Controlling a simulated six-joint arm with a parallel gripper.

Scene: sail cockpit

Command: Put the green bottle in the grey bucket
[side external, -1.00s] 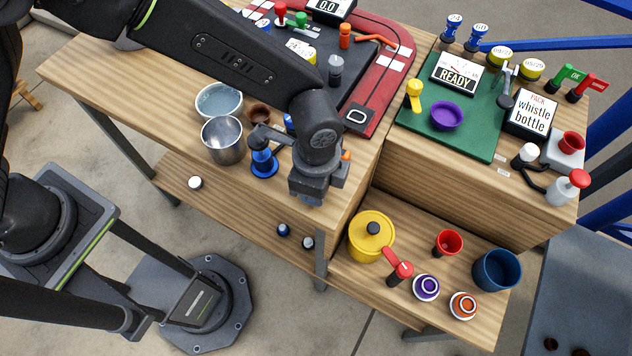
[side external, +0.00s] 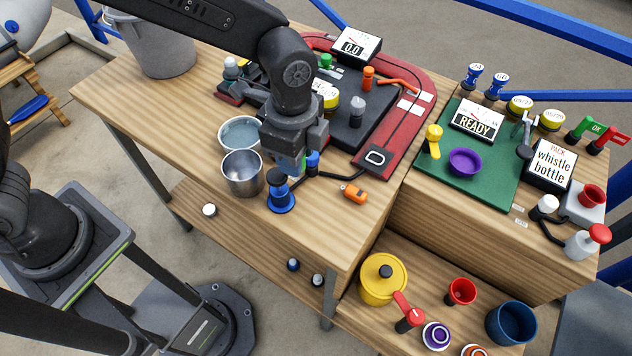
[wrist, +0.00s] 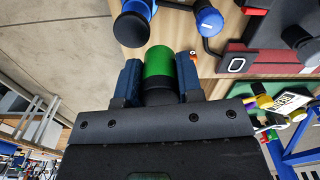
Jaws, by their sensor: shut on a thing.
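My gripper (side external: 294,160) is over the wooden bench, close behind the blue plunger-like piece. In the wrist view its two blue fingers (wrist: 159,72) are shut on the green bottle (wrist: 158,60), a bright green cylinder with a dark part towards the palm. In the side view the bottle is almost wholly hidden by my gripper. The grey bucket (side external: 155,50) stands upright at the back left of the bench, well left of my gripper. Its inside and top are partly cut off by the frame and my arm.
Two metal bowls or cups, one bluish (side external: 240,133) and one silver (side external: 242,175), stand left of my gripper. The blue plunger-like piece (side external: 281,198) stands in front, and an orange item (side external: 354,193) lies right. Bare bench lies between the cups and bucket.

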